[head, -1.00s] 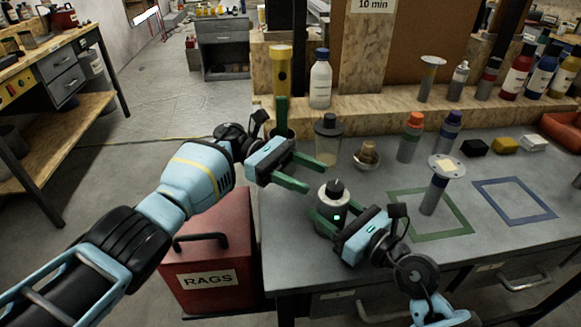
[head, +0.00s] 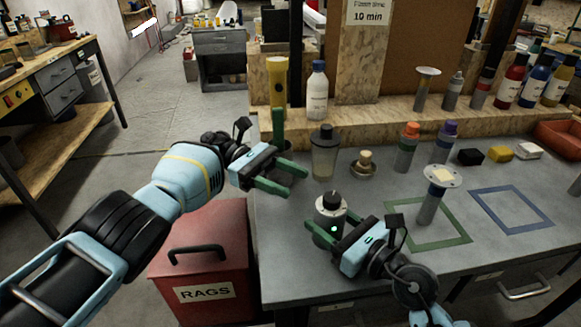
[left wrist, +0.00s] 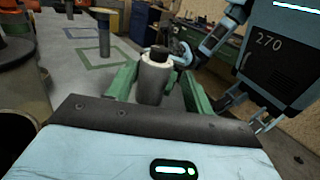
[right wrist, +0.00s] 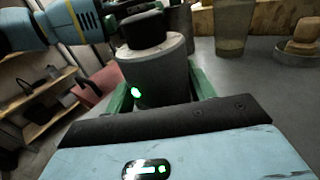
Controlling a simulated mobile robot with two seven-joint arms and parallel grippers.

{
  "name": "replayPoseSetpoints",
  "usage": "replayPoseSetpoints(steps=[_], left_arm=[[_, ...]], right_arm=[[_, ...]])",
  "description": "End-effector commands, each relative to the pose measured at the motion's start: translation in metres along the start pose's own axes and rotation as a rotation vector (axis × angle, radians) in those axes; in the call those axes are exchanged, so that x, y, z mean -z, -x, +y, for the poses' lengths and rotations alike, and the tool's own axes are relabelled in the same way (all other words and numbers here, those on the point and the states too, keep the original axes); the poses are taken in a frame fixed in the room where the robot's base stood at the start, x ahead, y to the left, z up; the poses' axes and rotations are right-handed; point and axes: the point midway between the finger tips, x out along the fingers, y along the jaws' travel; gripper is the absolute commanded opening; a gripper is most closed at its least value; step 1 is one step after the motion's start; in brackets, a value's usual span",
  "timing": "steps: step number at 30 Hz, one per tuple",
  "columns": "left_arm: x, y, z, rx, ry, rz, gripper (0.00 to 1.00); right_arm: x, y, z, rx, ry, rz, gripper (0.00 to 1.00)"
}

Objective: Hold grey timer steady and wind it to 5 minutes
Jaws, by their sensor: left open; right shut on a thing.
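The grey timer (head: 331,222) stands upright on the bench near its left front edge, with a pale top and a black knob (head: 331,198). My right gripper (head: 325,232) is shut around the timer's body; the right wrist view shows the timer (right wrist: 155,75) between its green fingers. My left gripper (head: 288,179) is open and empty, behind and to the left of the timer and higher than it. In the left wrist view the timer (left wrist: 154,80) appears beyond and between the open fingers. The timer's dial marks are too small to read.
A shaker-like cup (head: 324,158) and a small brass-coloured piece (head: 363,165) stand behind the timer. A disc-topped post (head: 430,203) stands at the green square (head: 455,238). A red RAGS bin (head: 205,250) is on the floor left of the bench.

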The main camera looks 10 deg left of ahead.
Motion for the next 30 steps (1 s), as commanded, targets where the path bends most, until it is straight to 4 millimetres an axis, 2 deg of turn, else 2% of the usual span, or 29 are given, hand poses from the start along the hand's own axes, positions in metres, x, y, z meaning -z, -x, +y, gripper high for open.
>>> replayPoseSetpoints(steps=[1,6,17,23,30], left_arm=[[0.0,0.0,0.0,0.0,0.0,0.0,0.52],[0.0,0.0,0.0,0.0,0.0,0.0,0.52],[0.0,0.0,0.0,0.0,0.0,0.0,0.52],[0.0,0.0,0.0,0.0,0.0,0.0,0.52],[0.0,0.0,0.0,0.0,0.0,0.0,0.52]], right_arm=[[0.0,0.0,0.0,0.0,0.0,-0.001,0.59],[0.0,0.0,0.0,0.0,0.0,-0.001,0.8],[0.001,0.005,0.0,0.001,0.0,0.002,0.8],[0.002,0.034,0.0,0.001,0.002,0.003,0.8],[0.001,0.082,0.0,0.001,0.002,0.004,0.8]])
